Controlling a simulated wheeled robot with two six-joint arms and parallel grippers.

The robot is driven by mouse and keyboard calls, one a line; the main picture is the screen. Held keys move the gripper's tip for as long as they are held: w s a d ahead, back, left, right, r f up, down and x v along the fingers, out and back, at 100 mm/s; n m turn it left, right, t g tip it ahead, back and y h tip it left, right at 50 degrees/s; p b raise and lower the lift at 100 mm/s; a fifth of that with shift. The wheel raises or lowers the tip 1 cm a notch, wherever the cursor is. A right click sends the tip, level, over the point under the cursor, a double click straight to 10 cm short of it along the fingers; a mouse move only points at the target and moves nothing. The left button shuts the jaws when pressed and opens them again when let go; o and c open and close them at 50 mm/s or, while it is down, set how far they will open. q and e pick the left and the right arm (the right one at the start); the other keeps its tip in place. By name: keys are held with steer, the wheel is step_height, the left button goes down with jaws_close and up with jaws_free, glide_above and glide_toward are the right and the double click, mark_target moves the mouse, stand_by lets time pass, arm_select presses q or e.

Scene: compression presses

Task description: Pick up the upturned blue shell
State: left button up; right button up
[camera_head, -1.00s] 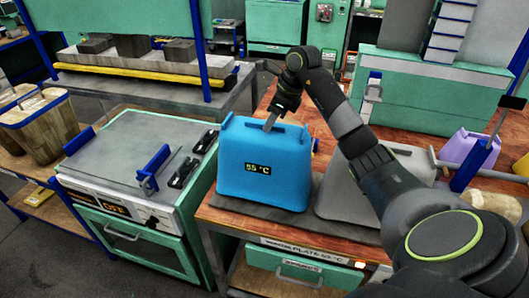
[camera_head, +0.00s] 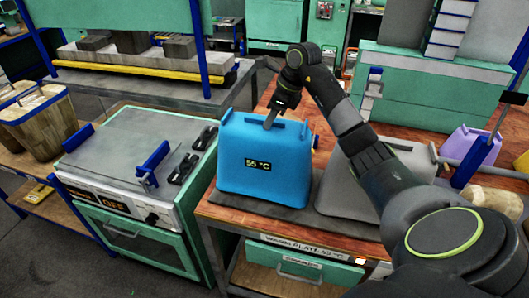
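The blue shell (camera_head: 262,178) stands upturned on a dark grey plate (camera_head: 240,212) at the left front of the wooden bench. A small dark display on its front reads about 55 °C. My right gripper (camera_head: 271,118) reaches down to the shell's top from behind. One grey finger shows at the top edge, touching or very close to it. The other finger is hidden, so I cannot tell whether the gripper is open or shut on the rim. My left gripper is not in view.
A green heated unit (camera_head: 130,150) with blue handles and black clamps stands left. A purple container (camera_head: 470,146) stands at the right. Wooden bins (camera_head: 38,125) stand far left.

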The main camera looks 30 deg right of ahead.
jaws_close()
stand_by(1.4)
